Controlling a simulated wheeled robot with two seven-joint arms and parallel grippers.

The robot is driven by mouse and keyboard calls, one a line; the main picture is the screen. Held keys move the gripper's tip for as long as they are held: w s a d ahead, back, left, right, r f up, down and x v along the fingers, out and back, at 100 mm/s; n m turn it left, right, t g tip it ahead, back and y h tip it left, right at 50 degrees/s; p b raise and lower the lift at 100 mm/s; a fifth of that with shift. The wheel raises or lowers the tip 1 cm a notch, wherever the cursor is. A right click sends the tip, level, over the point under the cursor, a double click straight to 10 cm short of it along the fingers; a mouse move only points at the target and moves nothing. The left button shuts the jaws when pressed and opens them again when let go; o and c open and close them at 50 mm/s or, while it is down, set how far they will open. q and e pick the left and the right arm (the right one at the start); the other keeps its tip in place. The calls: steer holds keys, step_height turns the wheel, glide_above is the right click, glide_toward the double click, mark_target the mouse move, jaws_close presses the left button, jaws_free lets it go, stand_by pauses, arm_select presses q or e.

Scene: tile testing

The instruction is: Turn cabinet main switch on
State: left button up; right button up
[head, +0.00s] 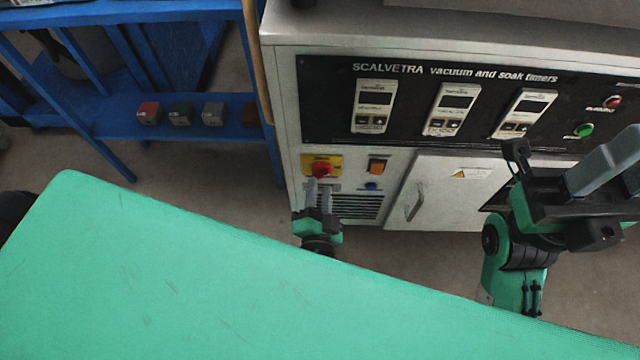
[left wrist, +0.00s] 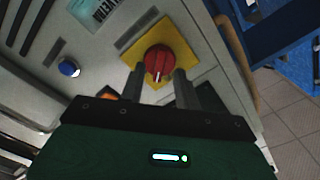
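The main switch is a red rotary knob (head: 320,170) on a yellow plate (head: 335,160), low on the left of the grey cabinet's front. In the left wrist view the red knob (left wrist: 158,60) is close ahead, with a white mark on its near edge. My left gripper (head: 319,187) is open just in front of the knob, one finger toward each side of it. Whether the fingers touch the knob cannot be told. My right gripper (head: 600,165) is at the right, before the cabinet, with nothing visible in it; its finger gap is unclear.
An orange switch (head: 377,166) and a blue button (head: 371,186) sit right of the knob, above a vent grille (head: 355,206). A cabinet door (head: 455,190) is farther right. A green surface (head: 180,280) fills the foreground. A blue shelf (head: 190,128) stands left.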

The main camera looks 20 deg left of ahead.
mark_target(321, 172)
arm_select(q)
steer(key=shift+x, duration=1.2)
jaws_close()
